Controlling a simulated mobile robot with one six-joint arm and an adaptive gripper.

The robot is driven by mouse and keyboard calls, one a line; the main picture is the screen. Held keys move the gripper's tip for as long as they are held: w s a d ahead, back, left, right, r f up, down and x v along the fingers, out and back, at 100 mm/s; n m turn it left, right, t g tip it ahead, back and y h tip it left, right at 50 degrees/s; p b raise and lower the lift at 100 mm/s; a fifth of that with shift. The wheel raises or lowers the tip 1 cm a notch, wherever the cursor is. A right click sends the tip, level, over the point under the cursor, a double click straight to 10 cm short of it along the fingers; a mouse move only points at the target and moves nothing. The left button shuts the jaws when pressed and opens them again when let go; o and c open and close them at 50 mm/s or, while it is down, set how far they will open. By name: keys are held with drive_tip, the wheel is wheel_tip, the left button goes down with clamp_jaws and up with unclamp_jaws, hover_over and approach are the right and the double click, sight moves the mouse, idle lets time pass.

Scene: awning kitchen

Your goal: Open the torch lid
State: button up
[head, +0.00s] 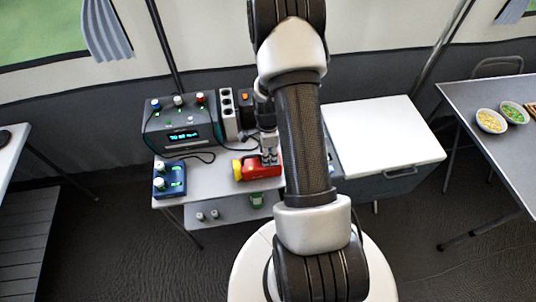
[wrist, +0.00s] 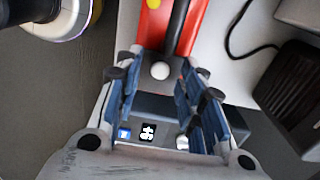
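The torch (head: 262,167) is red with a yellow head end at its left, lying on the small grey table. In the wrist view the red torch body (wrist: 190,32) shows at the top, with a dark strip along it and a pale round knob (wrist: 160,70) at the strip's end. My gripper (head: 269,157) is over the torch's upper right part. In the wrist view my gripper (wrist: 161,97) is open, its blue-grey fingers apart on both sides, with the knob between and slightly beyond the tips. Contact with the torch cannot be told.
A grey control box (head: 181,126) with knobs and a display stands behind, beside a socket strip (head: 228,113). A small blue box (head: 169,180) sits at the table's left. A white-lidded chest (head: 382,135) stands right. A dark cable curves beside the torch in the wrist view.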

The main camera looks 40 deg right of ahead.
drive_tip(key=shift+f, duration=0.25)
clamp_jaws()
idle(0.3)
